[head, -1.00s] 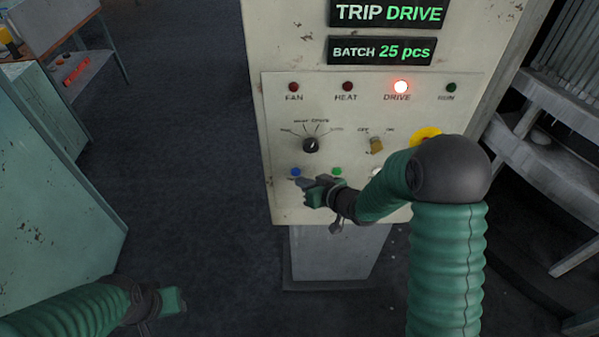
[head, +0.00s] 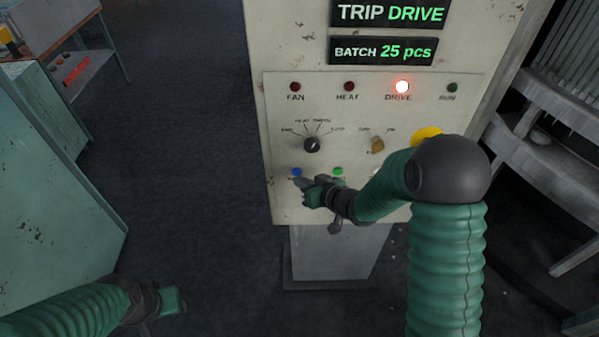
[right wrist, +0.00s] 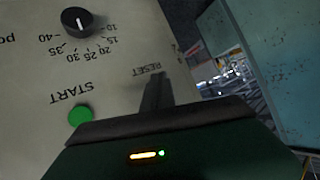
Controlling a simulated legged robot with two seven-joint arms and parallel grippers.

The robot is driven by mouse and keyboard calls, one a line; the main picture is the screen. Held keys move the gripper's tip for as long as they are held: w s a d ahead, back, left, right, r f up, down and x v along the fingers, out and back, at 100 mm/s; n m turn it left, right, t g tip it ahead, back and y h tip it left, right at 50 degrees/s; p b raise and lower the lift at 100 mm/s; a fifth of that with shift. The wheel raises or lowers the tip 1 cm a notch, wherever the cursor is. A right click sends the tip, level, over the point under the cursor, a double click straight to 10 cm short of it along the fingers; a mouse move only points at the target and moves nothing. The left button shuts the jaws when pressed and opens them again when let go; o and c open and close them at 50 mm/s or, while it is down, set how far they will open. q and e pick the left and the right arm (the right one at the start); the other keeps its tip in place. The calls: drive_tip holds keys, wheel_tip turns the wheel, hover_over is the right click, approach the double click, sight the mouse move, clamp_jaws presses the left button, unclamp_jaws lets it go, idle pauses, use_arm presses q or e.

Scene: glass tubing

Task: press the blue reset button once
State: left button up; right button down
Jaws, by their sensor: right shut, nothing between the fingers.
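The blue reset button (head: 296,171) is at the lower left of the control panel (head: 420,100) in the head view. My right gripper (head: 298,183) is shut and empty, its tips just below the button; I cannot tell whether they touch the panel. In the right wrist view the shut fingers (right wrist: 158,92) lie beside the RESET label, and the blue button is hidden there. My left gripper (head: 172,300) is at the lower left, away from the panel; its fingers do not show clearly.
A green button (head: 337,171) sits right of the blue one, marked START in the right wrist view (right wrist: 80,116). The red DRIVE lamp (head: 402,87) is lit. A teal cabinet (head: 60,190) stands left.

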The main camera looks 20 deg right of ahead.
drive_tip(key=shift+w+d+r+p, duration=0.15)
drive_tip(key=shift+w+d+p, duration=0.05)
drive_tip(key=shift+w+p, duration=0.15)
use_arm(q)
drive_tip(key=shift+a+r, duration=0.25)
use_arm(e)
drive_tip(key=shift+a, duration=0.1)
use_arm(q)
drive_tip(key=shift+a, duration=0.3)
use_arm(e)
drive_tip(key=shift+a, duration=0.25)
use_arm(q)
drive_tip(key=shift+d+r, duration=0.1)
drive_tip(key=shift+d, duration=0.1)
use_arm(e)
drive_tip(key=shift+w+d, duration=0.3)
drive_tip(key=shift+a, duration=0.1)
drive_tip(key=shift+s, duration=0.1)
drive_tip(key=shift+s+a, duration=0.45)
drive_tip(key=shift+s, duration=0.15)
